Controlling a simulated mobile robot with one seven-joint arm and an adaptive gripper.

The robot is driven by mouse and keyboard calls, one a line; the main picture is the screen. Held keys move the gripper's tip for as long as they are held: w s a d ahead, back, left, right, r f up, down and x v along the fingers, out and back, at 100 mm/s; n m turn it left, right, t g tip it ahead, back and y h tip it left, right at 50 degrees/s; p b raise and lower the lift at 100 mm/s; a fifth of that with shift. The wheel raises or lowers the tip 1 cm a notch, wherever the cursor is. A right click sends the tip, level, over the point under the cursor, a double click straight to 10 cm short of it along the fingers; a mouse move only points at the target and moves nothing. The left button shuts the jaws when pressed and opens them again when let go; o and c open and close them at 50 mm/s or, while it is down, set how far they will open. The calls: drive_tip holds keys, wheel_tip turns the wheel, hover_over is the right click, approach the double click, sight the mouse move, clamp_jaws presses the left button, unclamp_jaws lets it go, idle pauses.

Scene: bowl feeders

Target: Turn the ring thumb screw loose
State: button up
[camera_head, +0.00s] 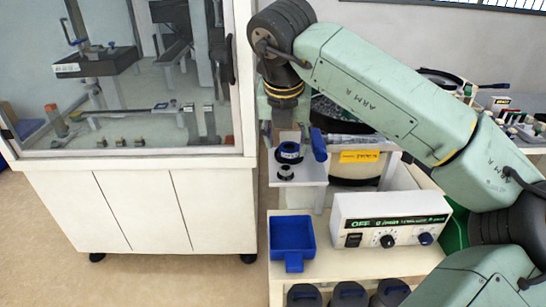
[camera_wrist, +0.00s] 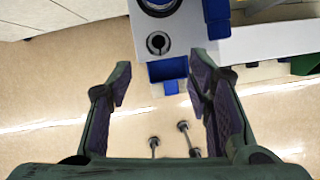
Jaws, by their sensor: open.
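A small round black-and-grey knob (camera_head: 285,173), which looks like the ring thumb screw, sits at the front of a pale bracket (camera_head: 310,178). The wrist view shows this knob (camera_wrist: 158,43) from above as a grey disc with a dark ring. I cannot tell for certain which one is the screw. My gripper (camera_head: 286,130) hangs above the bracket, open and empty. In the wrist view its fingers (camera_wrist: 161,72) are spread wide, apart from the knob.
A blue tray (camera_head: 292,236) sits on the bench below the bracket, beside a white control box (camera_head: 390,225). A blue handle (camera_head: 318,145) stands close right of the blue ring. A glass-fronted cabinet (camera_head: 130,90) stands left. Dark bins (camera_head: 348,295) are below.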

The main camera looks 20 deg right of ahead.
sight(286, 168)
drive_tip(key=p+x, duration=0.2)
drive_tip(key=x, duration=0.7)
drive_tip(key=shift+f, duration=0.35)
drive_tip(key=shift+c, duration=0.6)
clamp_jaws()
